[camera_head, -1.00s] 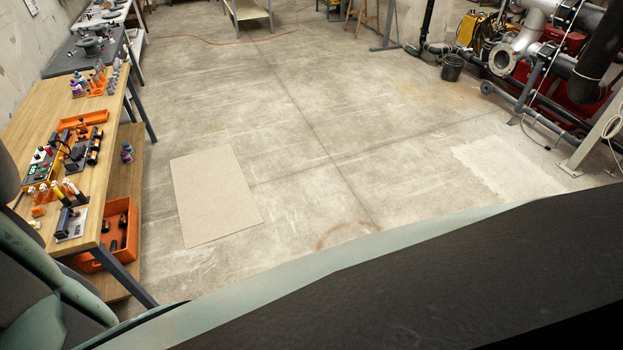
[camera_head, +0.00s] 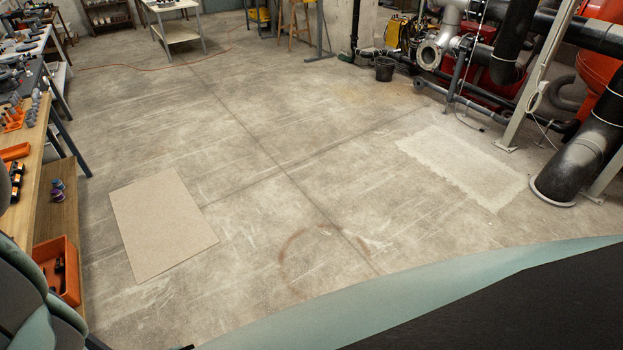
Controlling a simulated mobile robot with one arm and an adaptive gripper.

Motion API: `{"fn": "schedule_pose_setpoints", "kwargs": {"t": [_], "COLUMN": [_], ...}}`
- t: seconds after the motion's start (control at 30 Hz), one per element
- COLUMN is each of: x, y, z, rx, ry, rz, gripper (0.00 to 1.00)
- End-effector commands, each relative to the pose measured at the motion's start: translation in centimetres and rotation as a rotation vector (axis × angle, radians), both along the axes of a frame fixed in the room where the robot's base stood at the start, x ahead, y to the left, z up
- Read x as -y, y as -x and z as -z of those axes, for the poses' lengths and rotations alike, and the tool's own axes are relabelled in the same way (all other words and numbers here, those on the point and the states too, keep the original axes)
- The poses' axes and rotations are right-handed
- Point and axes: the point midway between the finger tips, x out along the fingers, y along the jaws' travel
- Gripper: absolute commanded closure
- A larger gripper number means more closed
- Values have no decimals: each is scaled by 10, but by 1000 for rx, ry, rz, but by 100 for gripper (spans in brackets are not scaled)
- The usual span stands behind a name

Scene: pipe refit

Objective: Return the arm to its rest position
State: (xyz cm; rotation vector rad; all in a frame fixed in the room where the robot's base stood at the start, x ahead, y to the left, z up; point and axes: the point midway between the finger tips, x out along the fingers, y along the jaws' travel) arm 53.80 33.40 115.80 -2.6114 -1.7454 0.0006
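Part of my own arm or body shows as dark and pale green shapes at the lower left (camera_head: 30,290). A large dark surface with a pale green rim, also mine, fills the lower right. My gripper's fingers do not show in this view, so I cannot see whether it holds anything.
A wooden workbench (camera_head: 32,165) with tools stands at the left, an orange bin (camera_head: 60,275) on its lower shelf. A flat beige board (camera_head: 163,222) lies on the floor. Black pipes (camera_head: 580,160) and a bucket (camera_head: 385,70) are at the right. The middle floor is clear.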

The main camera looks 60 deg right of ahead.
Motion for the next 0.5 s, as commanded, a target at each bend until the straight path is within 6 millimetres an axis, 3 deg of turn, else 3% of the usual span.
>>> {"fn": "schedule_pose_setpoints", "kwargs": {"t": [0.13,0.5], "x": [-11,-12], "y": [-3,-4], "z": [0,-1], "rx": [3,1], "ry": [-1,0], "rz": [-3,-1], "gripper": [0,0]}}
